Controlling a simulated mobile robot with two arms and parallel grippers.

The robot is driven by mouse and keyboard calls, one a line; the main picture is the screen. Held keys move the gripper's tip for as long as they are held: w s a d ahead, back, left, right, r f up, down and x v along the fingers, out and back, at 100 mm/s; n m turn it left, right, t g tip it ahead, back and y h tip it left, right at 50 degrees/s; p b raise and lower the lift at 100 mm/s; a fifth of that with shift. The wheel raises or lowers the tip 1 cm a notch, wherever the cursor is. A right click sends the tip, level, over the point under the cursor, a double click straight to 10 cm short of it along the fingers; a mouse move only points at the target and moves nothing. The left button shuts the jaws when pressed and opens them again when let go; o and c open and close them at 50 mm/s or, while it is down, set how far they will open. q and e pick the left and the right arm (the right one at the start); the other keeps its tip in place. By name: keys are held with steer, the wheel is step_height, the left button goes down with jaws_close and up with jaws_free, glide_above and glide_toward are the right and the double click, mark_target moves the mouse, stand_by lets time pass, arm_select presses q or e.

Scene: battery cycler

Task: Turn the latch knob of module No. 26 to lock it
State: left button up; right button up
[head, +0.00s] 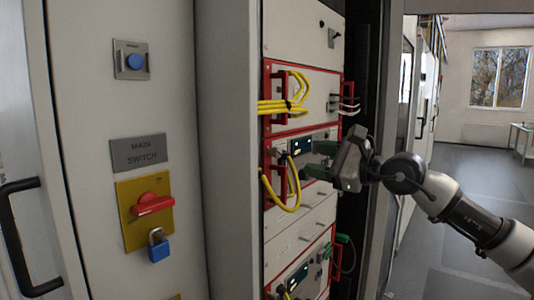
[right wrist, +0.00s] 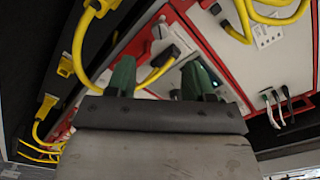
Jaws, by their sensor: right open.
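The latch knob of module No. 26 cannot be made out clearly, and no module number is legible. My right gripper (head: 311,160) is open, its two green fingers pointing left at a red-framed module (head: 278,147) in the rack. In the right wrist view the open fingers (right wrist: 160,82) stand apart in front of a pale panel. A dark plug with a yellow cable (right wrist: 158,72) shows between them, and a small dark part (right wrist: 175,95) shows low between them, partly hidden by the gripper. I cannot tell whether the fingers touch anything. My left gripper is not in view.
Yellow cables (head: 283,105) hang at the module fronts, close to the fingers. Red handles and other modules are above and below. At left, a cabinet panel bears a red main switch (head: 152,204), a blue padlock (head: 158,246) and a blue button (head: 135,62). Open floor (head: 455,235) lies at right.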

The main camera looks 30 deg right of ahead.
mark_target(279, 154)
steer(key=p+x, duration=0.5)
steer(key=x, duration=0.3)
steer(key=shift+w+a+r, duration=0.15)
steer(key=shift+w, duration=0.25)
steer(key=shift+w+a, duration=0.15)
steer(key=shift+w, duration=0.25)
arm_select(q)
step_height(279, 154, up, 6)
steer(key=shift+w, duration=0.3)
arm_select(e)
steer(key=c, duration=0.9)
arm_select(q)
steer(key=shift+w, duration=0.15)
